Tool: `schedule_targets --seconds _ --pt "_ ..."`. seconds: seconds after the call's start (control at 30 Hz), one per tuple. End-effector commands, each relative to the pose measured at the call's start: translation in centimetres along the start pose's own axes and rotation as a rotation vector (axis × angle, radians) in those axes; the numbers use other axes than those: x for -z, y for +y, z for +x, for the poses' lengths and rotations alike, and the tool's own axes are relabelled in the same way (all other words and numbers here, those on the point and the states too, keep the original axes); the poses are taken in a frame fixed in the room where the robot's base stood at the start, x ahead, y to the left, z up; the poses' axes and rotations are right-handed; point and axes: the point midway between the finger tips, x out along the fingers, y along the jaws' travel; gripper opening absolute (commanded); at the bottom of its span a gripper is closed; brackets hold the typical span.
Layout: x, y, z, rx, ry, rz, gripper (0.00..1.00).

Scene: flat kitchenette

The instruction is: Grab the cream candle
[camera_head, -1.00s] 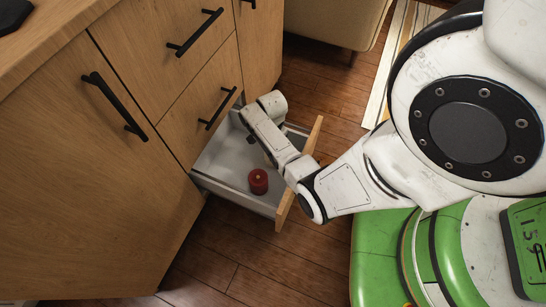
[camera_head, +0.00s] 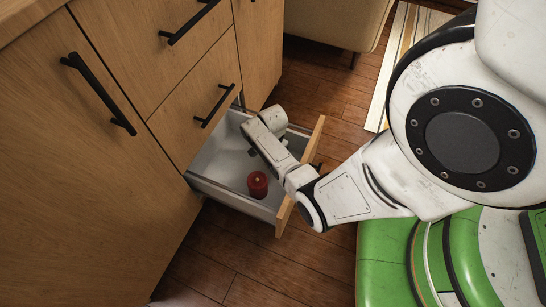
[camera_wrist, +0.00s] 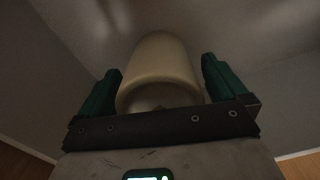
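The cream candle (camera_wrist: 160,68) is a pale cylinder in the wrist view, standing between the two green fingers of my gripper (camera_wrist: 161,85). The fingers are open on either side of it, with narrow gaps showing. In the head view my arm reaches into an open drawer (camera_head: 222,193), and the cream candle and fingertips are hidden behind my wrist.
A red candle (camera_head: 257,184) stands in the drawer, near its front and left of my arm. The wooden drawer front (camera_head: 285,212) passes beneath my forearm. Wooden cabinet doors with black handles (camera_head: 98,92) rise to the left. Wooden floor is free in front.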

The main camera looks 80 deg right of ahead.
Motion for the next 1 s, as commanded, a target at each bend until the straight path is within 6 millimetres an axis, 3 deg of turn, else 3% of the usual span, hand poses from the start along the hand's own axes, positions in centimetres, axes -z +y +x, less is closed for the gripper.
schedule_targets --seconds 0.07,0.67,1.0 --pt "0.00 -0.01 -0.02 0.000 0.000 0.000 0.91" --pt "-0.01 0.00 -0.02 0.000 0.000 0.000 0.34" --pt "0.01 -0.06 -0.81 0.001 0.001 -0.001 0.32"
